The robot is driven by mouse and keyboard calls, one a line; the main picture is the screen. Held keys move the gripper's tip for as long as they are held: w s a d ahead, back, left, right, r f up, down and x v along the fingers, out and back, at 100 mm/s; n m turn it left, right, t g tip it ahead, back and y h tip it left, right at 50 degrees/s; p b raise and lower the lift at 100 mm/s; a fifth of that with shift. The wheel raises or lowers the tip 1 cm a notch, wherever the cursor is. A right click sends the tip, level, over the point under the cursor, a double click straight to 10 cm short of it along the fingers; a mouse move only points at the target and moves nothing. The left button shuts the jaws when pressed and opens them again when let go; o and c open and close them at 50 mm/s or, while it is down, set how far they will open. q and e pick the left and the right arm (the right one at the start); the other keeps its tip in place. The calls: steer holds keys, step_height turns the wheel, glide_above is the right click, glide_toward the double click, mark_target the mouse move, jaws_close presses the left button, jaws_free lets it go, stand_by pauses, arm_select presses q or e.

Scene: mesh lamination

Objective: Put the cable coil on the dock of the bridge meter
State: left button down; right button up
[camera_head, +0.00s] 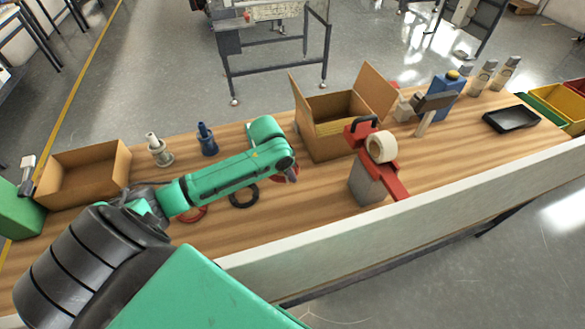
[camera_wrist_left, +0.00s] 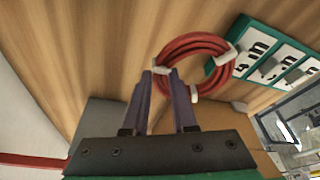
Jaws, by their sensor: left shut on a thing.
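The red cable coil (camera_wrist_left: 195,43), with several white ties, shows in the left wrist view. My left gripper (camera_wrist_left: 160,76) is shut on its near-left rim, one finger on each side. In the head view the left gripper (camera_head: 291,175) is small and mostly hidden by its arm, with a bit of red coil beneath it. A green-framed unit with white panels, dark markings and grey knobs, apparently the bridge meter (camera_wrist_left: 268,60), stands beside the coil in the wrist view. My arm seems to hide it in the head view. My right gripper is not in view.
A black ring (camera_head: 244,196) and another red ring (camera_head: 192,214) lie by my left arm. An open cardboard box (camera_head: 330,143) and a red tape dispenser (camera_head: 392,182) stand to the right. A low carton (camera_head: 85,172) is at left. The front middle of the wooden table is clear.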

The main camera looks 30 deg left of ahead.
mark_target(292, 190)
arm_select(q)
step_height(292, 190, down, 7)
steer(key=shift+w+r, duration=0.15)
steer(key=shift+r, duration=0.05)
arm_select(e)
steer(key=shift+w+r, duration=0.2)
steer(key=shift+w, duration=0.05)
arm_select(q)
steer(key=c, duration=0.7)
jaws_free()
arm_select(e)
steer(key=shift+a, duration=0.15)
